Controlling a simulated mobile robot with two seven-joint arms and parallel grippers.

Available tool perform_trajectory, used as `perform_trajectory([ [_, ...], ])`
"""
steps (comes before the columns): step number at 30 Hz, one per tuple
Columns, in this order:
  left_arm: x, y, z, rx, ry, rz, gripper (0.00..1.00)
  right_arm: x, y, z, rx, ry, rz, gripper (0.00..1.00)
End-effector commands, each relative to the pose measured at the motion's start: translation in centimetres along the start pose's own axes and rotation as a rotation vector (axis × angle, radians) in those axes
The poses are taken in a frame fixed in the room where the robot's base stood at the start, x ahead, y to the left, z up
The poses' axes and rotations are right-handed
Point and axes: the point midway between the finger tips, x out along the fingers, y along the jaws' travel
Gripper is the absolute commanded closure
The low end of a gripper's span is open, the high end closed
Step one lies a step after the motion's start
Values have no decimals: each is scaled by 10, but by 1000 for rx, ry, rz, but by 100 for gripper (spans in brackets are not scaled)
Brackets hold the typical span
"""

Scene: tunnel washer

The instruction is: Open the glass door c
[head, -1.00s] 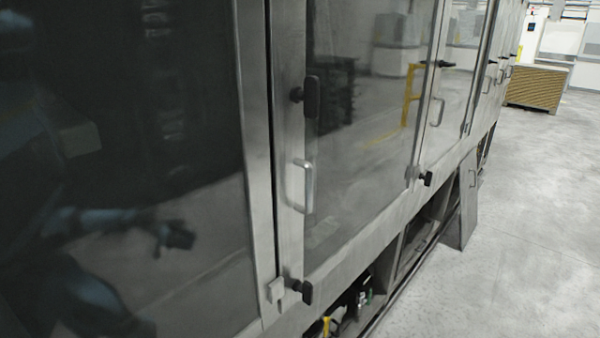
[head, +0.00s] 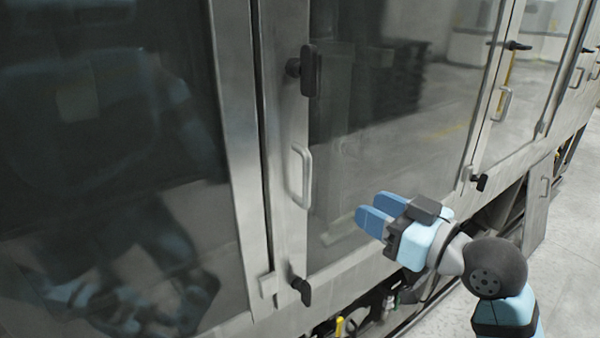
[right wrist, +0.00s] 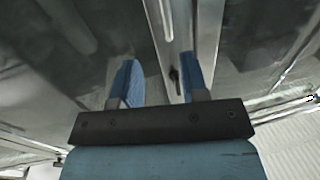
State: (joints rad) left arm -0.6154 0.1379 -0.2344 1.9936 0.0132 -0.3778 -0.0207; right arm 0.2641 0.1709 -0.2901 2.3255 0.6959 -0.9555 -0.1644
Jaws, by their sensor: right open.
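A large glass door (head: 400,130) in a steel frame fills the middle of the head view; I see no letter marking it. Its pale D-shaped handle (head: 304,178) is on the left frame strip. A black upper latch (head: 310,70) stands above the handle and a black lower latch (head: 301,289) below it. The door looks shut. My right gripper (head: 368,216) is open and empty, to the right of and below the handle, apart from it. Its two blue fingers also show in the right wrist view (right wrist: 163,82), with a steel frame strip beyond them. My left gripper is not in view.
A dark glass panel (head: 110,150) lies left of the door, with reflections in it. Another glass door (head: 535,75) with its own handle (head: 502,104) is to the right. An open low bay with a leaning panel (head: 537,208) is below. Grey floor (head: 570,260) is clear at right.

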Motion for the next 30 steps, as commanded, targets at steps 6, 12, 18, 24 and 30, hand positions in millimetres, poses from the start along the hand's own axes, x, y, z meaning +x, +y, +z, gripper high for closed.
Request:
perform_trajectory([
  [6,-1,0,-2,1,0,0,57,8,-4,-10,-10,8,-19,59],
  [12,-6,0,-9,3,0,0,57,42,-4,-11,-6,8,-19,59],
  [18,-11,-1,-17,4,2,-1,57,86,-6,-11,-6,7,-18,59],
  [24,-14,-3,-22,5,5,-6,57,120,-6,-10,-8,6,-18,59],
  [30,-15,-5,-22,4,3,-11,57,136,-6,-9,-11,7,-17,59],
])
